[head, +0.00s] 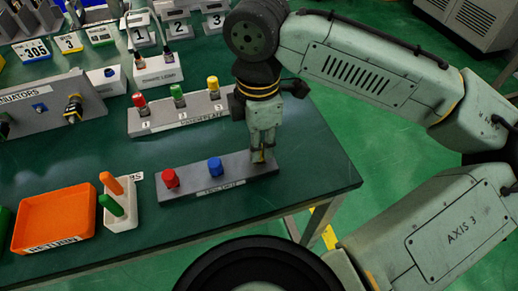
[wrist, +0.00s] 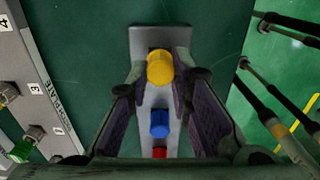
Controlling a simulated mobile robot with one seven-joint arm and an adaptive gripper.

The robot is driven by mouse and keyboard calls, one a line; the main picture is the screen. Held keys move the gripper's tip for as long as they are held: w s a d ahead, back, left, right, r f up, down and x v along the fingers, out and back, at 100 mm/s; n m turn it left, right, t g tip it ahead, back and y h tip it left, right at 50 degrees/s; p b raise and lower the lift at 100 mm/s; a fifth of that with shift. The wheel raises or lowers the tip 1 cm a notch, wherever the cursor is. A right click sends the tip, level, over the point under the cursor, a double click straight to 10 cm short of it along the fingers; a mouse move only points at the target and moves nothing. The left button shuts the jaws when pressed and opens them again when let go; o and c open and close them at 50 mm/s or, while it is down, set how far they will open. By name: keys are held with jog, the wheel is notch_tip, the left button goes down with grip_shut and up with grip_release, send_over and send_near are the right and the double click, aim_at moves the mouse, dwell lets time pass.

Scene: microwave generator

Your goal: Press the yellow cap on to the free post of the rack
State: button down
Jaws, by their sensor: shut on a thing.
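The rack (head: 205,190) is a long grey bar near the table's front edge. A red cap (head: 169,178) stands at its left end and a blue cap (head: 215,166) near its middle. My gripper (head: 261,155) points down over the rack's right end. In the wrist view its fingers are closed on the yellow cap (wrist: 160,68), in line with the blue cap (wrist: 159,124) and the red cap (wrist: 159,152). The free post is hidden under the yellow cap and fingers. I cannot tell whether the cap touches the post.
Behind the rack, a grey plate (head: 190,115) carries red, green and yellow-topped parts. An orange tray (head: 52,217) and a white holder (head: 121,213) with orange and green sticks stand at the left. The table's right edge is close beyond the rack; bare green tabletop (head: 310,165) lies between.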

jog(key=shift+r+p, duration=2.6)
jog(key=shift+p, duration=0.05)
jog(key=shift+d+f, duration=0.1)
